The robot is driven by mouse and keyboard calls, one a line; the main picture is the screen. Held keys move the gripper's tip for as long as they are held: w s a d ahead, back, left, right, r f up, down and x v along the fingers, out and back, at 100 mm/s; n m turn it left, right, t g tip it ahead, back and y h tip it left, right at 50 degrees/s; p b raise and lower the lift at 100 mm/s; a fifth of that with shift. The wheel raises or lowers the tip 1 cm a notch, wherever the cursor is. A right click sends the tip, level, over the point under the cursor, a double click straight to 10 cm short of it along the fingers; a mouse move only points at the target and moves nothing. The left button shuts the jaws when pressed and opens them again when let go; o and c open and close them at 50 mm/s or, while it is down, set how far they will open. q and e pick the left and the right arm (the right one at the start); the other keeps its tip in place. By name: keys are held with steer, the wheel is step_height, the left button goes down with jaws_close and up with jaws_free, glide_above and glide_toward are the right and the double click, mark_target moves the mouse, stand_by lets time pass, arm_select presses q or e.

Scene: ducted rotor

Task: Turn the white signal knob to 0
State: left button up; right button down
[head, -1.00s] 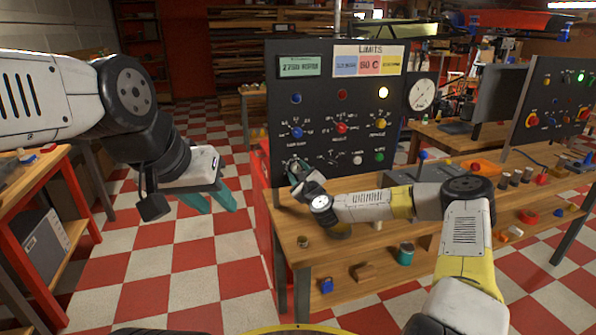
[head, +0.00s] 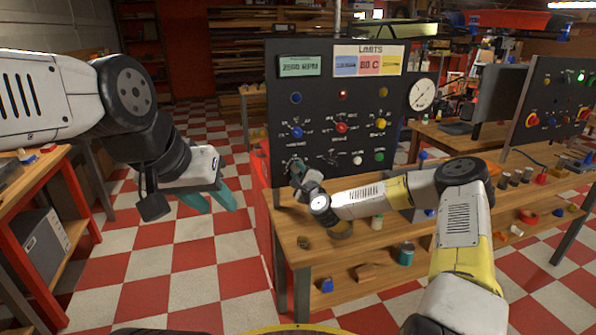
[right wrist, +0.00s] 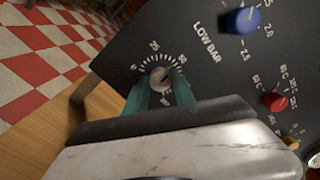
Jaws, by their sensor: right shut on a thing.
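The white signal knob (right wrist: 160,78) sits on the black control panel (right wrist: 190,70), inside a printed dial with 0 at its lower left. My right gripper (right wrist: 158,88) is shut on the knob, with a teal finger on either side of it. The knob's pointer direction is too small to read surely. In the head view my right gripper (head: 296,170) is at the panel's lower left and hides the knob. My left gripper (head: 210,199) hangs in the air left of the panel, its teal fingers apart and empty.
Blue (right wrist: 242,20) and red (right wrist: 275,101) knobs are near the gripper on the panel. A green display (head: 299,66) and a round gauge (head: 422,93) are higher up. The wooden bench (head: 300,225) in front carries small items. Checkered floor is clear to the left.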

steer(key=n, duration=0.5)
steer(key=shift+a+n, duration=0.1)
steer(key=shift+n, duration=0.3)
steer(key=n, duration=0.5)
steer(key=shift+f, duration=0.1)
steer(key=n, duration=0.5)
steer(key=shift+n, duration=0.4)
steer(key=n, duration=0.5)
steer(key=shift+f+n, duration=0.2)
steer(key=shift+n, duration=0.2)
steer(key=c, duration=1.1)
jaws_free()
steer(key=shift+o, duration=0.2)
steer(key=shift+r, duration=0.1)
